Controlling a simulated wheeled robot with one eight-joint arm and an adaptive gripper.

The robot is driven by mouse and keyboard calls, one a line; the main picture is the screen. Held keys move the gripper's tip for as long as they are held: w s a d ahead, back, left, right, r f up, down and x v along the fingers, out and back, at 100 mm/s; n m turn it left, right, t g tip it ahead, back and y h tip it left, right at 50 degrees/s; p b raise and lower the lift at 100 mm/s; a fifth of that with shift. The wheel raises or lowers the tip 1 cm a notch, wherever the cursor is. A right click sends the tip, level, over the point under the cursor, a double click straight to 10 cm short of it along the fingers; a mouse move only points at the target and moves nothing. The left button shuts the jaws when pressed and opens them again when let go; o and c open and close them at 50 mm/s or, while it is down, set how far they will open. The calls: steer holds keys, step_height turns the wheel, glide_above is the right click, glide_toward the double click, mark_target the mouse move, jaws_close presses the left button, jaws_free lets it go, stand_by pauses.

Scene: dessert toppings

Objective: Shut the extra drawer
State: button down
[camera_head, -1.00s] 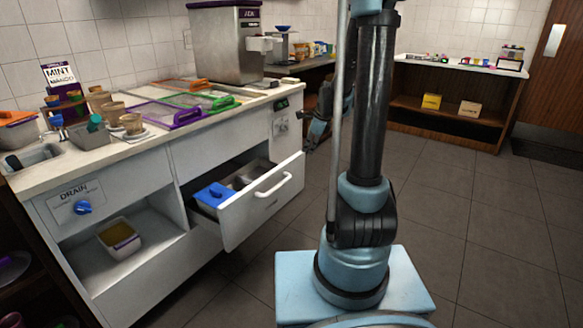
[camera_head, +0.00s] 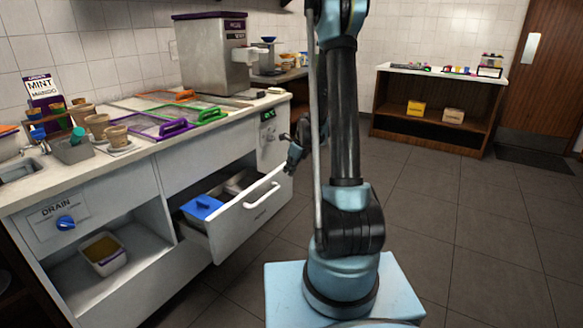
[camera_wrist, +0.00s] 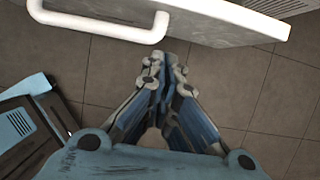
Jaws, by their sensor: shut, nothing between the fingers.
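The drawer (camera_head: 250,219) is pulled open below the counter, with a white bar handle (camera_head: 262,195) on its front. A blue-lidded container (camera_head: 201,207) and metal pans lie inside it. My gripper (camera_head: 296,152) is beside the drawer's right end, partly hidden by my arm. In the wrist view my gripper (camera_wrist: 166,66) is shut and empty, its tips pointing at the drawer front (camera_wrist: 215,22), with the handle (camera_wrist: 100,24) to the left of the tips. Whether the tips touch the front I cannot tell.
The counter (camera_head: 130,155) carries cups, framed screens and a metal machine (camera_head: 210,52). An open shelf with a tub (camera_head: 104,254) is left of the drawer. The tiled floor (camera_head: 450,220) to the right is clear up to a wooden shelf unit (camera_head: 432,128).

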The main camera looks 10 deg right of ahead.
mark_target(279, 174)
steer(key=shift+w+a+f, duration=0.9)
steer(key=shift+a+f, duration=0.25)
steer(key=shift+w+a+f, duration=0.85)
steer(key=shift+a+f, duration=0.3)
steer(key=shift+w, duration=0.2)
